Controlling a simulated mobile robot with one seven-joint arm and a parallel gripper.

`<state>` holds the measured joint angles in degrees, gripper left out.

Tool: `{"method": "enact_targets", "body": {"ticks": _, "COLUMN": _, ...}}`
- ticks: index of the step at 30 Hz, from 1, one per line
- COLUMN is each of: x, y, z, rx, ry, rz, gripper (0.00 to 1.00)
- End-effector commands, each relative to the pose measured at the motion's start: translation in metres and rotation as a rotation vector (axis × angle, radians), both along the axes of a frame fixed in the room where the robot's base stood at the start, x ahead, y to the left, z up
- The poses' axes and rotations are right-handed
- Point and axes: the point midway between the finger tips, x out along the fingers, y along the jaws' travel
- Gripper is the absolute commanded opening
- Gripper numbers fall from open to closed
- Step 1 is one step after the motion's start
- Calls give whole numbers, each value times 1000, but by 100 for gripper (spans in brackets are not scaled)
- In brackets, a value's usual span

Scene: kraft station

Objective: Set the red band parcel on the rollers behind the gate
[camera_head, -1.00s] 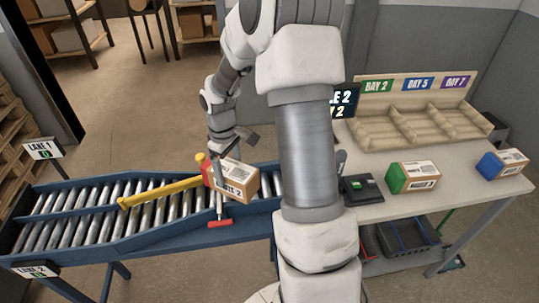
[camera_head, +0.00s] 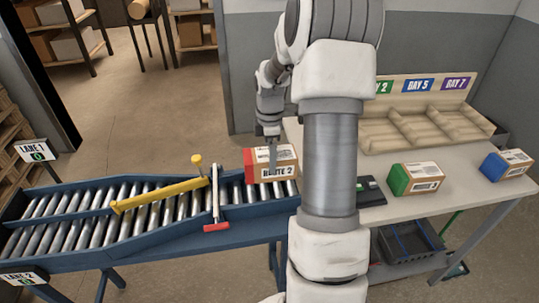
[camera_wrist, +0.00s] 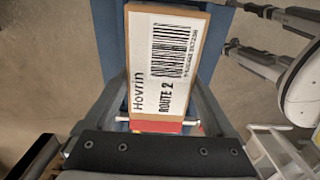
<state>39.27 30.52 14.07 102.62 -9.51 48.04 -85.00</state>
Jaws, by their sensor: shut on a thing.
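The red band parcel (camera_head: 281,168) is a brown box with a red end and a "ROUTE 2" label. My gripper (camera_head: 272,148) is shut on it from above, and the wrist view shows the parcel (camera_wrist: 165,60) between the fingers, its red end (camera_wrist: 155,127) toward the palm. The parcel is level over the right end of the conveyor; I cannot tell whether it touches the rollers. The gate (camera_head: 215,193), a pale bar with a red foot, crosses the conveyor just left of the parcel. Rollers (camera_head: 100,220) left of the gate are empty.
A yellow diverter arm (camera_head: 160,194) lies across the rollers. On the table (camera_head: 455,190) at right are a green band parcel (camera_head: 416,179), a blue band parcel (camera_head: 506,164), a black scale (camera_head: 370,192) and a day-labelled sorting rack (camera_head: 420,125).

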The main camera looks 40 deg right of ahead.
Motion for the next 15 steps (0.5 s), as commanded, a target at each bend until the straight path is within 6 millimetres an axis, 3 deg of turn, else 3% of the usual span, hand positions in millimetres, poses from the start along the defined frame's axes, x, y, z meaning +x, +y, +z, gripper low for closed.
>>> {"method": "enact_targets", "body": {"ticks": 15, "x": -1, "y": -3, "z": -51, "rx": -1, "ry": 0, "rz": -2, "gripper": 8}}
